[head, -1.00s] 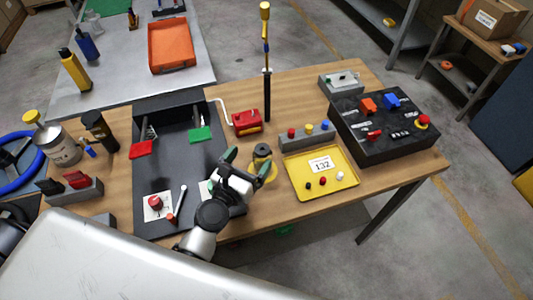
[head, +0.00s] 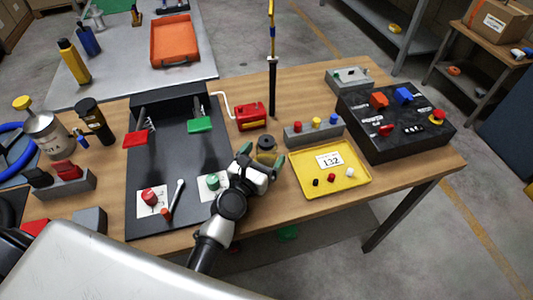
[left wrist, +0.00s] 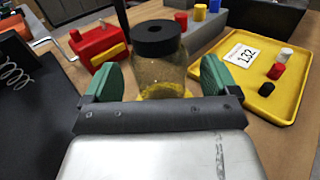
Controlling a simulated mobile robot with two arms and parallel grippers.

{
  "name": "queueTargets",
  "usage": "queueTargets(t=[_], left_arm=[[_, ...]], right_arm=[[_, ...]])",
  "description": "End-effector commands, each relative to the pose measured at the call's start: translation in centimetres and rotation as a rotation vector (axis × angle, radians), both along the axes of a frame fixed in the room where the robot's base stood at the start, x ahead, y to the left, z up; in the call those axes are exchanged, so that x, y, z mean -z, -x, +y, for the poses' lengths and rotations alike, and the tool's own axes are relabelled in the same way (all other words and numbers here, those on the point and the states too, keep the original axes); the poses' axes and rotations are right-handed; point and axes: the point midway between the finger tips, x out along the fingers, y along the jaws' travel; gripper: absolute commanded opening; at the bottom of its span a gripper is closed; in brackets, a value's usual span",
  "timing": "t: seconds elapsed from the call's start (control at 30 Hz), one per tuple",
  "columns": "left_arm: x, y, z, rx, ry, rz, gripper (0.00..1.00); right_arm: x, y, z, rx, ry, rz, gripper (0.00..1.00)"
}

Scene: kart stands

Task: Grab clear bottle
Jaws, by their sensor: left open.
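The clear bottle (head: 266,145) is a see-through, yellowish jar with a dark ring-shaped cap. It stands upright on the wooden table, between the black board and the yellow tray. It also shows in the left wrist view (left wrist: 158,68), with something yellow at its lower part. My left gripper (head: 262,161) is open, with its green-padded fingers on either side of the bottle. In the left wrist view its fingers (left wrist: 158,82) show to the left and right of the bottle, apart from it. The gripper body hides the bottle's base. My right gripper is not in view.
A yellow tray (head: 310,184) marked 132 lies close on the right. A black board (head: 188,137) lies left. A black control box (head: 395,145) stands further right.

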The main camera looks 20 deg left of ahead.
Motion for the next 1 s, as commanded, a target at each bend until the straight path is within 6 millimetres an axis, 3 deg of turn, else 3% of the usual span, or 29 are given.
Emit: queueTargets(t=[0.13,0.4,0.73,1.0], left_arm=[[0.02,-1.58,-0.28,0.0,0.0,0.0,0.89],[0.06,-1.74,-0.32,0.0,0.0,0.001,0.87],[0.06,-1.72,-0.32,0.0,-0.001,0.001,0.37],[-0.07,-1.72,-0.32,0.0,-0.001,0.001,0.34]], right_arm=[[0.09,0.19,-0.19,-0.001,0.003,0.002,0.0],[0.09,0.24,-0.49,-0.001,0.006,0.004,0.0],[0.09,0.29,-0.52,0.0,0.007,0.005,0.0],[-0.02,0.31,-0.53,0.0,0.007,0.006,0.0]])
